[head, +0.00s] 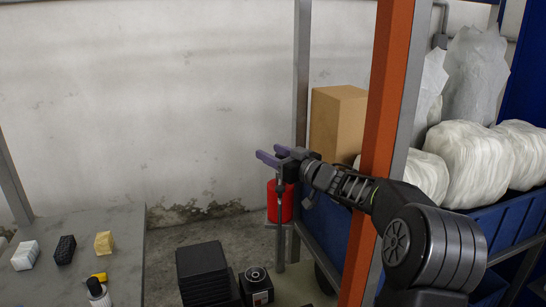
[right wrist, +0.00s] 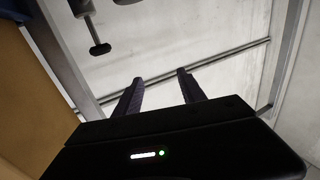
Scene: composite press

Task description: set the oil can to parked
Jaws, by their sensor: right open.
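A red cylinder (head: 280,201), which may be the oil can, stands upright by a grey post, low against the back wall. Its top is partly covered by my right gripper in the head view. My right gripper (head: 268,158) has its purple fingers apart and pointing left, just above the red cylinder in the picture. I cannot tell how far apart they are in depth. In the right wrist view the two fingers (right wrist: 160,90) are spread with nothing between them. A dark T-shaped part (right wrist: 92,28) shows beyond them at the top. My left gripper is not in view.
An orange post (head: 385,110) stands close to my right arm. A cardboard box (head: 337,122) and wrapped white bundles (head: 480,165) fill the rack behind it. A grey table (head: 60,285) at left holds small blocks and a bottle. Black boxes (head: 205,270) stand on the floor.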

